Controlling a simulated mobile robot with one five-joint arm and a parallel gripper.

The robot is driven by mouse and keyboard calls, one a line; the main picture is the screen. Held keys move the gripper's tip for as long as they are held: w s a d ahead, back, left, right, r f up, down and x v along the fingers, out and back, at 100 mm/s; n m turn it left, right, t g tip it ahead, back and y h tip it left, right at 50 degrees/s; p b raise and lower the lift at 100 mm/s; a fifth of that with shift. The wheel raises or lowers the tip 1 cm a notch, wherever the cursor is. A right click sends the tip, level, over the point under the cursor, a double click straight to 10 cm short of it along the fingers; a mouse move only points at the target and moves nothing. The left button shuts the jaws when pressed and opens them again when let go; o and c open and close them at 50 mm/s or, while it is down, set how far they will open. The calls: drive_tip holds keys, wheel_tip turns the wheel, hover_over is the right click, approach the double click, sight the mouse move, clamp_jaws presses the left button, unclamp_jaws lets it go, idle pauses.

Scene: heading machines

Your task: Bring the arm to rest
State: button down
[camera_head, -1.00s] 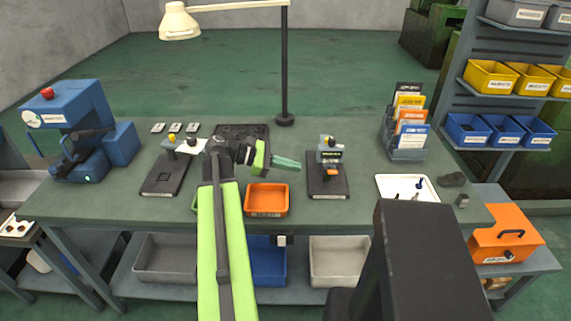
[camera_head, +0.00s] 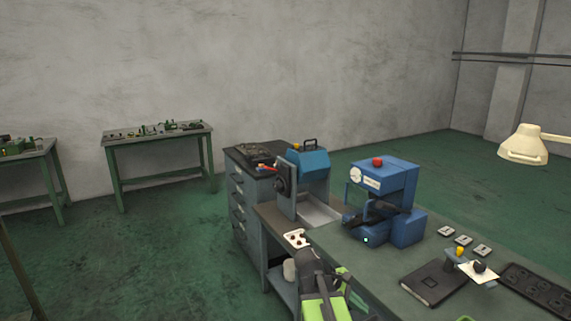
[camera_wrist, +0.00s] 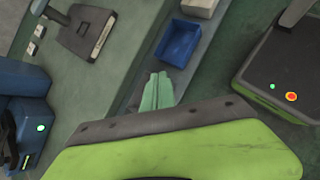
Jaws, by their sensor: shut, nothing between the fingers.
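My gripper (camera_wrist: 157,92) shows in the wrist view with its pale green fingers together and nothing between them. It is over the front side of the workbench, with a blue bin (camera_wrist: 181,42) beyond the fingertips. In the head view my green arm (camera_head: 325,300) is at the bottom edge, beside the bench's left end. The gripper itself is mostly cut off or hidden there.
A blue machine (camera_head: 388,190) with a red button stands on the workbench (camera_head: 385,275); it is also at the wrist view's left edge (camera_wrist: 22,85). A dark pad (camera_head: 433,283) lies to its right. A drawer cabinet (camera_head: 240,200) stands behind. Green floor (camera_head: 150,260) at left is clear.

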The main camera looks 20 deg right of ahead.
drive_tip(key=w+a+f+m+t+y, duration=0.1)
drive_tip(key=w+a+f+m+y, duration=0.1)
drive_tip(key=a, duration=0.8)
drive_tip(key=w+a+f+m+t+y, duration=0.1)
drive_tip(key=a+f+m+y, duration=0.1)
drive_tip(key=a, duration=0.8)
drive_tip(key=w+a+f+m+t+y, duration=0.1)
drive_tip(key=a+m+y, duration=0.3)
drive_tip(key=a, duration=0.6)
drive_tip(key=shift+w+a+f+m+t, duration=0.3)
drive_tip(key=shift+w+a+f+t, duration=0.1)
drive_tip(key=shift+w+f, duration=0.35)
drive_tip(key=shift+d, duration=0.1)
